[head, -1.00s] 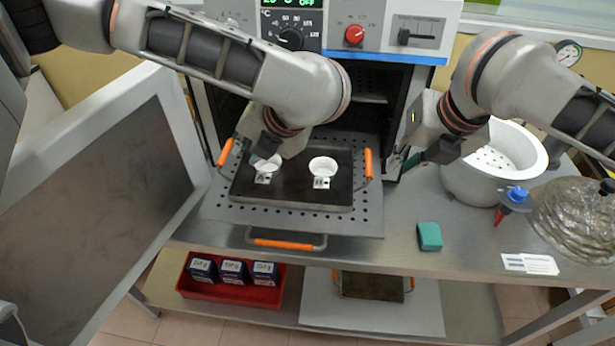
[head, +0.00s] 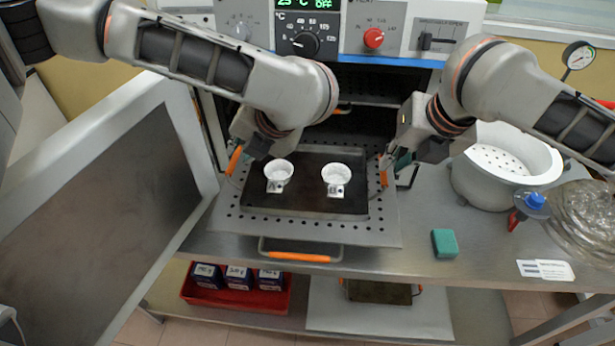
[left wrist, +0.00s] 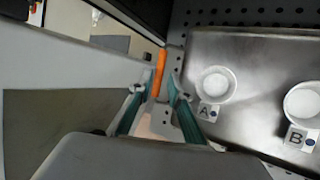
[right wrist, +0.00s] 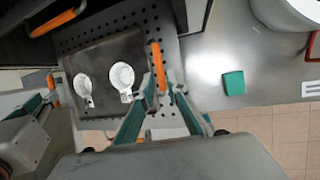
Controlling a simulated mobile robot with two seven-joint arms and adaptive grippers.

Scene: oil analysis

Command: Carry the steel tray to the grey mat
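My right gripper (right wrist: 162,88) is open around the right handle (right wrist: 157,62); contact is not clear. The cups are marked A (left wrist: 215,84) and B (left wrist: 303,103). A pale grey sheet (head: 425,317) on the lower shelf may be the grey mat.
The oven door (head: 95,215) hangs open at left. The perforated shelf (head: 240,222) has a front orange handle (head: 300,257). A white pot (head: 505,165), a green block (head: 444,243) and paper labels (head: 545,270) are on the bench at right. A red bin (head: 240,298) sits below.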

